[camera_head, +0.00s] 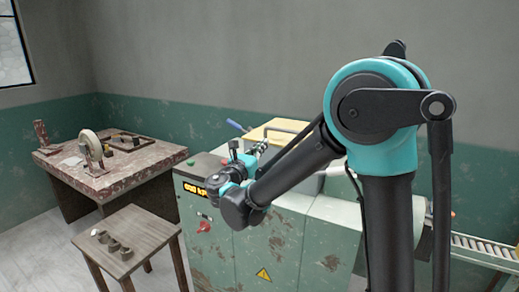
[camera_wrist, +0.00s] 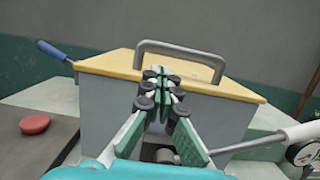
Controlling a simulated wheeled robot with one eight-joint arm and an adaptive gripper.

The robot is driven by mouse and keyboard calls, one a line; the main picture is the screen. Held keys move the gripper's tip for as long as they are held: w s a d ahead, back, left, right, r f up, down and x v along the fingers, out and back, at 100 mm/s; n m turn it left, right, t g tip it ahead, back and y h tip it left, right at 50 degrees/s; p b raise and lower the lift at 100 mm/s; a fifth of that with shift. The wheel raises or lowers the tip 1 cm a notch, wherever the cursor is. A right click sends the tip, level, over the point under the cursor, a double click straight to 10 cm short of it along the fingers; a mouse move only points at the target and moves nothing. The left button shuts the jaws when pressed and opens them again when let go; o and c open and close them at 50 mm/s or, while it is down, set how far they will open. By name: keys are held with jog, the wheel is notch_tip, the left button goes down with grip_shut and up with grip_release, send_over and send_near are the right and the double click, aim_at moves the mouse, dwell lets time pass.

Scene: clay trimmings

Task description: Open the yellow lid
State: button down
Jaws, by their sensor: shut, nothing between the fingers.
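The yellow lid (camera_head: 272,133) lies flat on top of a grey box on the green machine in the head view, partly hidden by my arm. In the wrist view the yellow lid (camera_wrist: 112,66) covers the grey box (camera_wrist: 232,117) and looks closed. A grey arched handle (camera_wrist: 182,47) stands up from the lid. My gripper (camera_wrist: 163,73) is shut and empty, with its fingertips together in front of the lid and below the handle's top bar. I cannot tell whether the fingertips touch the lid. In the head view my gripper (camera_head: 262,148) is small and partly hidden.
A blue-handled lever (camera_wrist: 53,50) sticks out left of the lid. A red button (camera_wrist: 35,124) is at left, and a pale rod (camera_wrist: 262,143) runs at right. A worn table (camera_head: 115,165) and a stool (camera_head: 130,237) stand left of the machine. A roller conveyor (camera_head: 484,247) is at right.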

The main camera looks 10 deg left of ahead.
jog(key=shift+x, duration=2.7)
jog(key=shift+r, duration=0.1)
